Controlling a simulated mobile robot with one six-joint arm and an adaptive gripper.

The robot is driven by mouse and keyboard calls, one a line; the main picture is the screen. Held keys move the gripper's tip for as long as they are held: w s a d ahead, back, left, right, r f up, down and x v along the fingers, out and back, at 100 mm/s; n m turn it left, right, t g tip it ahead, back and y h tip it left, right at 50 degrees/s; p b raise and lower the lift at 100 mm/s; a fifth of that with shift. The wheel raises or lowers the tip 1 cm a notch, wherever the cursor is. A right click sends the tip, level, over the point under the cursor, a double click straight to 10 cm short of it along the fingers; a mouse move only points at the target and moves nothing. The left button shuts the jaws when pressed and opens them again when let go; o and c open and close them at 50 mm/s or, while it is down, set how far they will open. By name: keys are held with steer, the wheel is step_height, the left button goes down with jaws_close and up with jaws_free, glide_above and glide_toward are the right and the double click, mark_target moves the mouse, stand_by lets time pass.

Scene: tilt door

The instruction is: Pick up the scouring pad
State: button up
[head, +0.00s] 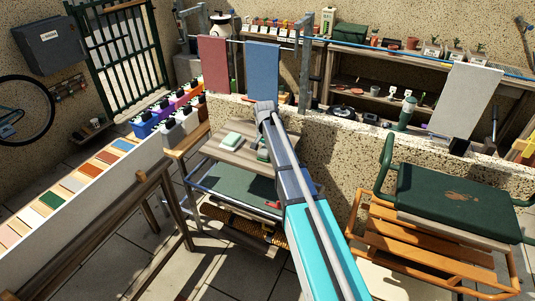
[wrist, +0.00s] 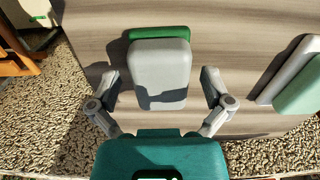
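A grey block with a green layer under it (wrist: 160,62), which looks like the scouring pad, lies on the wooden tabletop (head: 222,155). In the wrist view it sits between the fingers of my gripper (wrist: 159,80). The gripper is open, with one finger on each side of the block and a gap to each. I cannot tell how high the fingertips are above the top. In the head view my arm largely hides the gripper and the block.
A pale green and white block (wrist: 300,85) lies to the right of the gripper; it also shows in the head view (head: 232,139). A speckled wall (head: 335,160) stands behind the table. A green-cushioned seat (head: 455,195) is at the right.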

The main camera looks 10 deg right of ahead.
steer(key=c, duration=1.1)
steer(key=shift+o, duration=0.2)
steer(key=shift+r, duration=0.15)
steer(key=shift+r+p, duration=0.95)
steer(key=shift+p, duration=0.2)
steer(key=s+r+p, duration=1)
steer(key=s, duration=0.4)
steer(key=shift+a+r+p, duration=0.35)
steer(key=shift+r, duration=0.05)
